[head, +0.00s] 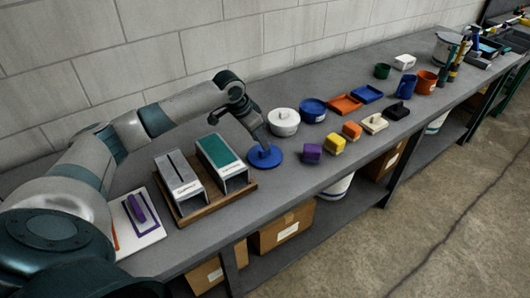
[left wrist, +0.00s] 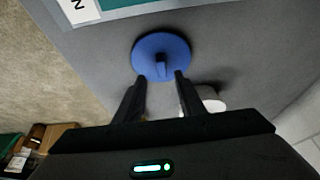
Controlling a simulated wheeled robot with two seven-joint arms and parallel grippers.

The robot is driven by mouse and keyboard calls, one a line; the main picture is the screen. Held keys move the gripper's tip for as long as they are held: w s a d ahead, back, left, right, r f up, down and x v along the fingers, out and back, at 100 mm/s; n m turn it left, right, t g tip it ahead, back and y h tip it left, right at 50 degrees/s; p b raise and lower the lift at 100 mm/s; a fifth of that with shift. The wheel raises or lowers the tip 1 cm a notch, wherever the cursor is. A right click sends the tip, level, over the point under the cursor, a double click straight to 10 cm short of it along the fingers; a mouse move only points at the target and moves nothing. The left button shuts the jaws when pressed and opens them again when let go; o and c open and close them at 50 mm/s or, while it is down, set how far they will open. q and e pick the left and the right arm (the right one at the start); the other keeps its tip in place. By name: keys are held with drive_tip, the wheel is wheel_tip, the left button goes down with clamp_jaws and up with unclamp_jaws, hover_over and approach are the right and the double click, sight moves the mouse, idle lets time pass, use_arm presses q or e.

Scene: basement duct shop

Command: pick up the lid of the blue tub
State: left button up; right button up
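The lid is a round blue disc with an upright knob (head: 265,157), lying flat on the grey bench; it also shows in the left wrist view (left wrist: 162,55). The round blue tub (head: 312,111) stands behind and to the right of it. My left gripper (head: 265,148) is right above the lid, pointing down. In the left wrist view its two fingers (left wrist: 162,77) are apart, with the knob in line with the gap between their tips. I cannot tell whether they touch the knob. My right gripper is in neither view.
A white lidded pot (head: 284,123) stands close behind the lid. A wooden tray (head: 213,207) with two box-shaped pieces is to the left. Purple (head: 312,153), yellow (head: 334,144) and orange blocks stand to the right. The bench's front edge is near.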

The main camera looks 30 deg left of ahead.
sight(265, 153)
use_arm(q)
drive_tip(key=shift+w+d+f, duration=0.1)
drive_tip(key=shift+f, duration=0.2)
drive_tip(key=shift+w+f+p, duration=0.1)
drive_tip(key=shift+f+p, duration=0.2)
drive_tip(key=shift+p, duration=0.05)
drive_tip(key=x, duration=0.1)
drive_tip(key=p+x, duration=0.2)
drive_tip(key=x, duration=0.1)
drive_tip(key=shift+a, duration=0.2)
drive_tip(key=shift+f, duration=0.35)
clamp_jaws()
